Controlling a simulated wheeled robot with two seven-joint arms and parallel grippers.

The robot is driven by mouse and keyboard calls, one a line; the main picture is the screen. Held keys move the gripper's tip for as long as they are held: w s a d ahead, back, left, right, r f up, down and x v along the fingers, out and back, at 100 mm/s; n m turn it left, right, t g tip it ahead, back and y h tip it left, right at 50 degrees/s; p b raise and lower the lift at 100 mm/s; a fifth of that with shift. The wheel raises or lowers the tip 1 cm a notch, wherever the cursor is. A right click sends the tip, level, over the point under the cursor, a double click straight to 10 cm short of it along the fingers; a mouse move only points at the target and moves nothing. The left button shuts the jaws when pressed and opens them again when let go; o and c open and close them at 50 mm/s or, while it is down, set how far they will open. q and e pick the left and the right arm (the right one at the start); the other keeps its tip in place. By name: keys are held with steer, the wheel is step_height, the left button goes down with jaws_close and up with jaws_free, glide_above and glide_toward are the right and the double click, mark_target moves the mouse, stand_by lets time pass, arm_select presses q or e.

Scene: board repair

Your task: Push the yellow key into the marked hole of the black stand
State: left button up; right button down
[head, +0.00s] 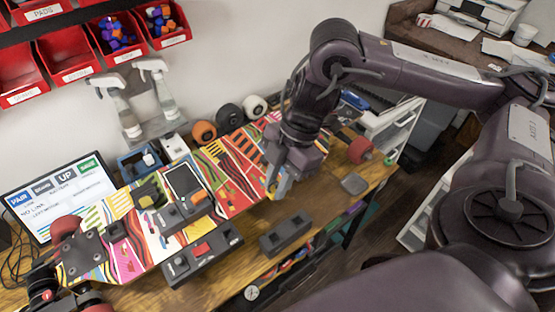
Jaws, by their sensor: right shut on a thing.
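My right gripper (279,187) points down over the right part of the patterned board, near its front edge. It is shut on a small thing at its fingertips. A narrow yellowish sliver shows there, but the gripper mostly hides it and I cannot make out its shape. A black stand (203,257) with a red piece on top lies on the bench in front of the board. A smaller dark block (286,236) with recesses on top lies to its right, below the gripper in the picture. The hole's mark is too small to tell.
The patterned skateboard deck (228,168) spans the bench, with a dark-screened device (184,182) and a black-and-yellow item (148,196) on it. Spray bottles (118,108) and several wheels stand behind. A grey piece (354,184) lies at right. Bare wood shows along the front.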

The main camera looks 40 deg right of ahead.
steer(key=shift+f+b, duration=5.6)
steer(key=shift+f, duration=2.85)
steer(key=shift+f+b, duration=0.4)
steer(key=shift+f, duration=0.25)
steer(key=shift+p, duration=0.3)
steer(key=shift+f, duration=0.4)
steer(key=shift+f, duration=0.15)
steer(key=shift+f, duration=0.45)
